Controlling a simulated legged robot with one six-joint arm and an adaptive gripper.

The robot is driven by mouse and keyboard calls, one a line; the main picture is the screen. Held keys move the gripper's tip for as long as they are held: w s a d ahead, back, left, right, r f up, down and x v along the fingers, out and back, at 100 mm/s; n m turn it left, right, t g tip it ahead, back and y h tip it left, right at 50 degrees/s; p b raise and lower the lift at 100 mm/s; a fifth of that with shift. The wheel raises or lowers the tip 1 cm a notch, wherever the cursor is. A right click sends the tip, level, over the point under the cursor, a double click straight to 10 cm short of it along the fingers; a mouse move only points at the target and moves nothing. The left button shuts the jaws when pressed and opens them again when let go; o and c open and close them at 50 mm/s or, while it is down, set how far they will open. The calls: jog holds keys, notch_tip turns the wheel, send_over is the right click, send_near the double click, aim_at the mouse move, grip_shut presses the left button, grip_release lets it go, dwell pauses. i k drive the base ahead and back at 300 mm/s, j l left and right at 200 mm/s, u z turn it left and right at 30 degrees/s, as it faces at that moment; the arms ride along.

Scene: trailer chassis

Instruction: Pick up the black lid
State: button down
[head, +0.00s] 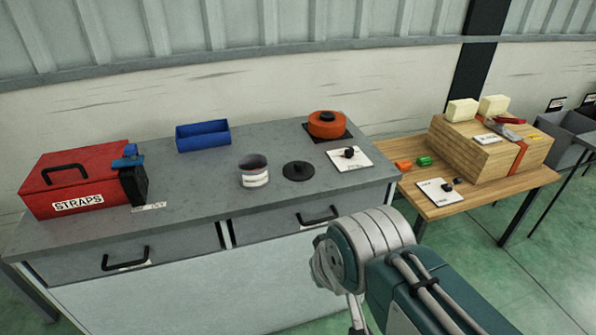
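The black lid (298,171) lies flat on the grey workbench top (215,210). It is round with a small knob in its middle. An open white and grey pot (254,171) stands just to its left, apart from it. My arm comes in from the lower right, in front of the bench. The end of the arm is hidden or out of the picture, so I cannot make out my gripper's fingers. Nothing covers the lid.
Behind the lid, an orange round container (327,124) sits on a dark mat. A white card with a black knob (349,157) lies to the right. A blue tray (203,135) and red STRAPS box (77,180) stand left. A wooden table (470,200) holds a wooden crate (480,150).

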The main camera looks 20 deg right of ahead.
aim_at(297, 170)
jog(key=i+l+z, duration=0.1)
jog(key=i, duration=0.85)
